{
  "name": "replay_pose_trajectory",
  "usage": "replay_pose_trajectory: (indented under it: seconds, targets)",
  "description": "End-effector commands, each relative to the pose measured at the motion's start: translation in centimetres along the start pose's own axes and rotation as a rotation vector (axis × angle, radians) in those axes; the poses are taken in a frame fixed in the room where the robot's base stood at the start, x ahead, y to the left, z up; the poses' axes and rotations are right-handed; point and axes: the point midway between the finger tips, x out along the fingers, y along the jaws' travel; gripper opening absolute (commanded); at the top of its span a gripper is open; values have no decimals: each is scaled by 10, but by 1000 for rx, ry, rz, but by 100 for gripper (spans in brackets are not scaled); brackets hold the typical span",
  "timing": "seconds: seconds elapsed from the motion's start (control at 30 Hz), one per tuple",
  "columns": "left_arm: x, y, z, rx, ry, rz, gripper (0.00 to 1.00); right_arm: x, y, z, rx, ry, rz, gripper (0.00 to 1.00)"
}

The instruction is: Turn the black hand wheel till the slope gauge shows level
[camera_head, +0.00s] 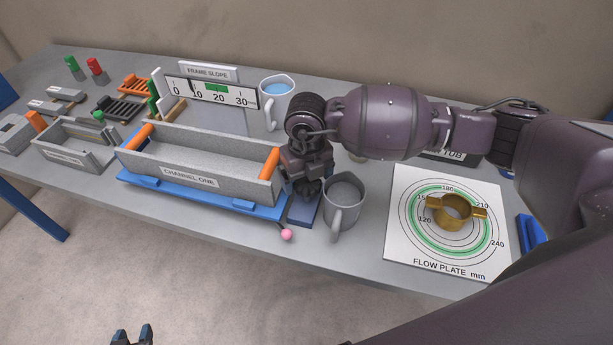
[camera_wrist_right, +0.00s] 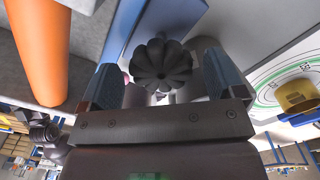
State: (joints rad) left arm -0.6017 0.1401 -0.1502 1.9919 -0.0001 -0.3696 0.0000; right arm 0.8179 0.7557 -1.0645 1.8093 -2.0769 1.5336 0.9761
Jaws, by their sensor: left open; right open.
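The black hand wheel (camera_wrist_right: 160,60) is a lobed knob. In the right wrist view it sits between the two spread fingers of my right gripper (camera_wrist_right: 162,78); I cannot tell whether they touch it. In the head view my right gripper (camera_head: 308,188) is at the right end of the blue frame (camera_head: 205,198) and hides the wheel. The slope gauge (camera_head: 212,91) stands behind the grey channel (camera_head: 190,170). My left gripper (camera_head: 132,337) is open and empty at the bottom edge, away from the table.
A grey mug (camera_head: 343,205) stands close to the right of my right gripper. A jug with blue liquid (camera_head: 275,95) is behind it. The flow plate (camera_head: 410,245) with a brass ring (camera_head: 452,213) lies right. A pink-tipped lever (camera_head: 287,235) sticks out in front.

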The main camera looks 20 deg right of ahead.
Motion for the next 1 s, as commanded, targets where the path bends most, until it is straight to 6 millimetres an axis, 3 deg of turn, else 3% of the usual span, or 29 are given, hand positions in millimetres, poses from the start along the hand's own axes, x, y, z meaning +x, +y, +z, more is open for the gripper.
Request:
replay_pose_trajectory:
  seconds: [0.37,0.67,1.0]
  targets:
    - [0,0,0,1,1,0,43,4,0,0,0,1,0,87]
    - [1,0,0,2,0,0,43,4,0,0,0,1,0,41]
    - [2,0,4,3,-2,0,43,4,0,0,-47,0,0,39]
